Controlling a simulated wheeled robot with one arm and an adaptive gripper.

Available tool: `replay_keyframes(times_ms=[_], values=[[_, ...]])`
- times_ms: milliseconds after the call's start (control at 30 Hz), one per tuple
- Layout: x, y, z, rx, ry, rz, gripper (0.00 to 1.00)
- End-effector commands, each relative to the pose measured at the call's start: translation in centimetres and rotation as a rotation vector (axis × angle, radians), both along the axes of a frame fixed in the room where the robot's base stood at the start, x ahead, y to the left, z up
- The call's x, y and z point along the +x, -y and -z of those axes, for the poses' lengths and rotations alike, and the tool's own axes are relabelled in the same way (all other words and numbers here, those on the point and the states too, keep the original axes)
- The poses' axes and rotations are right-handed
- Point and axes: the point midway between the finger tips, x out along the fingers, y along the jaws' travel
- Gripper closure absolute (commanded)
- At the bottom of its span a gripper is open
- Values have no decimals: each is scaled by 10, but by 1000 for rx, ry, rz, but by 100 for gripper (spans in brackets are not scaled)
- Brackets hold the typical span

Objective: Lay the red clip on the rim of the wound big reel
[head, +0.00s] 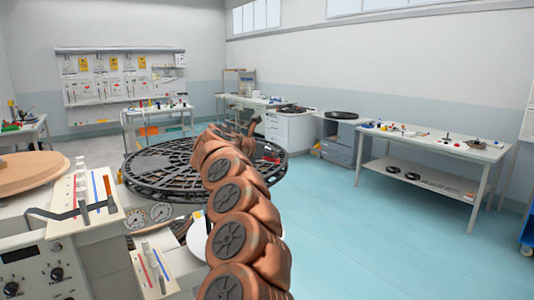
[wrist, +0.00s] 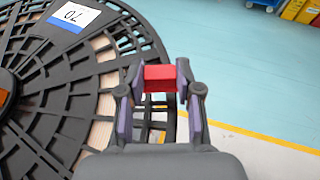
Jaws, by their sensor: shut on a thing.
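The big reel (wrist: 60,125) is a black slotted disc with a white and blue label marked 70; pale material shows through its slots. In the head view the big reel (head: 150,172) lies flat beside the machine. My gripper (wrist: 160,76) is shut on the red clip (wrist: 160,83), held crosswise between its fingertips. The clip appears over the reel's outer rim at the right side; whether it touches the rim I cannot tell.
A machine with gauges (head: 160,212) and sliders stands at the left, with a wooden disc (head: 30,172) behind it. A white table (head: 435,146) with small parts is at the right. The blue floor (head: 350,245) between is clear. A yellow line (wrist: 265,139) crosses the floor.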

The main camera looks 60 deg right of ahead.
Motion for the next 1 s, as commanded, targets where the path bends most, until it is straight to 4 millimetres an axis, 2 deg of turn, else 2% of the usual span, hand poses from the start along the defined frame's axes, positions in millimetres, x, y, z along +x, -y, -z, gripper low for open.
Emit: replay_keyframes(times_ms=[500,967,1000], values=[[1,-1,35,-1,1,-2,84],[1,-1,39,0,1,-2,84],[1,-1,39,0,1,-2,62]])
